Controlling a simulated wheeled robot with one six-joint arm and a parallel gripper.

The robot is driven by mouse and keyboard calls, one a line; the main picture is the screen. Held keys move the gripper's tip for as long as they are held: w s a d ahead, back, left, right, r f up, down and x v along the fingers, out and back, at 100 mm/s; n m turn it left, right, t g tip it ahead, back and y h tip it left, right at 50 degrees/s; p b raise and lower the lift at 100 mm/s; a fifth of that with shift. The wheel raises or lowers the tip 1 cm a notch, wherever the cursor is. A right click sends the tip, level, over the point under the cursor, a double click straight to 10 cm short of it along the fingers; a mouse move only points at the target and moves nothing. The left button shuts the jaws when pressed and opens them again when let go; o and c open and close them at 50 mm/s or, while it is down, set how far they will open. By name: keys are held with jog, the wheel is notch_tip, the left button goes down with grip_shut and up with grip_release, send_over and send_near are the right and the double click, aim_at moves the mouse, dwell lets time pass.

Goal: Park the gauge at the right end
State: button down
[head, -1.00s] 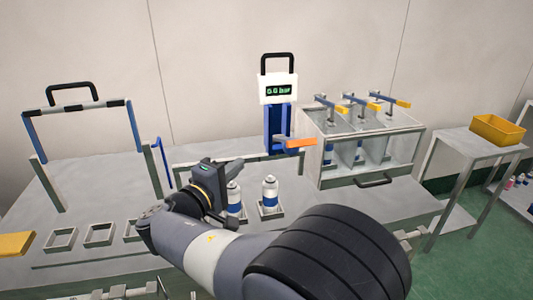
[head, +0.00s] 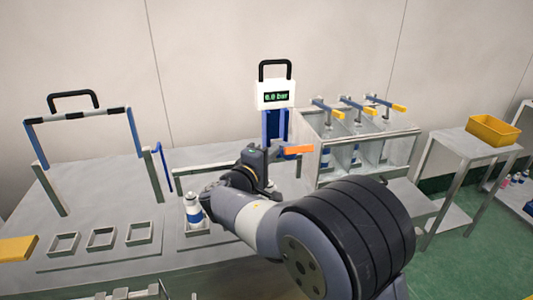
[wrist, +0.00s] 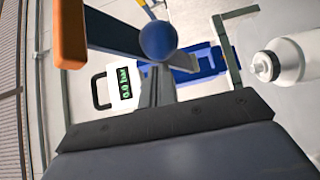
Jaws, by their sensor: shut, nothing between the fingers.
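The gauge (head: 276,95) is a white box with a black handle on top and a green display that seems to read 0.0 bar. It stands above a blue upright (head: 275,123) at the bench's back edge. An orange-ended lever (head: 297,150) sticks out in front. My gripper (head: 256,158) is shut and empty, in front of and below the gauge. The lever's orange end (wrist: 70,35) and a blue ball (wrist: 158,40) show close by.
A white can with a blue band (head: 193,208) stands in a holder left of my arm. Several empty square holders (head: 101,239) and a blue-posted frame (head: 80,115) are further left. A clear-walled cabinet with levers (head: 365,150) stands right of the gauge. A yellow bin (head: 493,130) is beyond.

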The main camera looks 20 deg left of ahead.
jog(key=shift+w+d+f+b, duration=0.2)
jog(key=shift+d+b, duration=0.15)
jog(key=shift+b, duration=0.3)
jog(key=w+d+b, duration=0.1)
jog(key=b, duration=0.1)
jog(key=w+d+b, duration=0.1)
jog(key=d, duration=0.1)
jog(key=shift+w+d+b, duration=0.1)
jog(key=shift+d+b, duration=0.2)
jog(key=shift+b, duration=0.05)
jog(key=shift+w+d+r, duration=0.1)
jog(key=shift+d+r, duration=0.1)
jog(key=shift+d, duration=0.05)
jog(key=shift+b, duration=0.35)
